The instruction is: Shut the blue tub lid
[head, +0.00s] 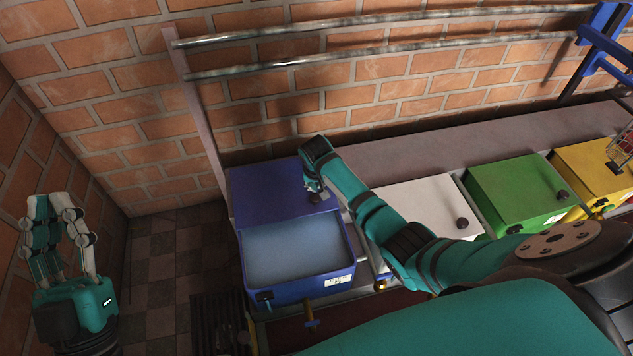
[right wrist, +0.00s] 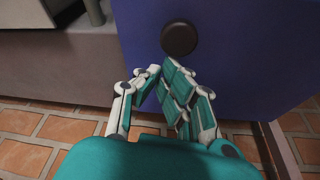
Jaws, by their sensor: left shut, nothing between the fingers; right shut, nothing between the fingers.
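The blue tub (head: 303,292) stands at the left end of a row of lidded tubs in the head view. Its pale blue inside shows through the open front part. Its blue lid (head: 262,190) is at the back of the opening, with a dark round knob (head: 315,198) near its right edge. My right gripper (head: 315,188) is at the lid beside the knob, shut and empty. In the right wrist view its fingertips (right wrist: 161,70) are just below the knob (right wrist: 179,39); contact cannot be told. My left gripper (head: 62,215) is shut and empty at the far left, away from the tub.
A white tub (head: 425,205), a green tub (head: 515,190) and a yellow tub (head: 590,165), all lidded, stand to the right. Metal rails (head: 380,52) run along the brick wall above. My right arm crosses in front of the white tub. Tiled floor (head: 160,260) lies open at left.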

